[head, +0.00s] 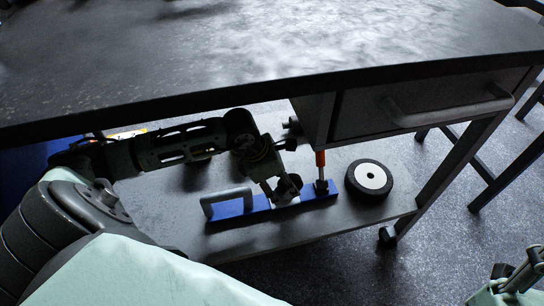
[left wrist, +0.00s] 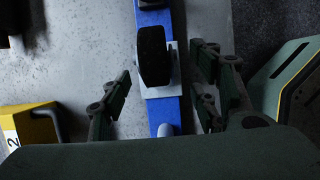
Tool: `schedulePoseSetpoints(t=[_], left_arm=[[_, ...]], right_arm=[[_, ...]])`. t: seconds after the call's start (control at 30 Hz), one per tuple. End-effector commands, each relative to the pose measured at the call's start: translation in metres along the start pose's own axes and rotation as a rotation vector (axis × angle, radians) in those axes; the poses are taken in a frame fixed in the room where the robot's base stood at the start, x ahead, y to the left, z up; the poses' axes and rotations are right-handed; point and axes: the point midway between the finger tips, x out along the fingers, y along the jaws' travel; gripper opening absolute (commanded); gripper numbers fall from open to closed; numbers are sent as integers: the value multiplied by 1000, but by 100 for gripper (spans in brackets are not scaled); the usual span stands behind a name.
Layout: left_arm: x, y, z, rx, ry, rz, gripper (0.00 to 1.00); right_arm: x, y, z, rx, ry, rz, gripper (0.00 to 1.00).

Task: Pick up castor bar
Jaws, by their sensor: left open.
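The castor bar (head: 318,191) is a long blue bar on the grey lower shelf under the bench. In the left wrist view the blue bar (left wrist: 161,113) runs up the picture with a black castor wheel (left wrist: 153,56) on a pale mount. My left gripper's fingers (left wrist: 163,92) are open on either side, with gaps to the bar and wheel.
The bench top (head: 270,50) and a drawer (head: 425,105) overhang the shelf (head: 250,242). A black wheel with a white hub (head: 370,177) lies right of the bar. An orange post (head: 320,159) stands at its right end. A yellow block (left wrist: 33,128) is at the lower left in the wrist view.

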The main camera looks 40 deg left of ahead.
Motion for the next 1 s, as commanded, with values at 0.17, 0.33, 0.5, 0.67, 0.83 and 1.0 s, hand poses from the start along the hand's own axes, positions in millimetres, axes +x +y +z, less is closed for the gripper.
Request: schedulePoseSetpoints(t=[0.17,0.33,0.5,0.67,0.83,1.0], left_arm=[[18,2,1,-1,-2,1,56],[46,4,2,-2,-2,-1,56],[57,5,2,-1,-1,1,56],[56,5,3,-1,-1,1,56],[56,5,3,-1,-1,1,42],[56,5,3,-1,-1,2,27]], right_arm=[[-11,0,3,0,-1,0,40],[-14,0,6,-4,27,-11,40],[-8,0,6,-6,45,-20,40],[-7,0,6,-6,43,-19,40],[-7,0,6,-6,43,-19,40],[-7,0,6,-6,43,-19,40]])
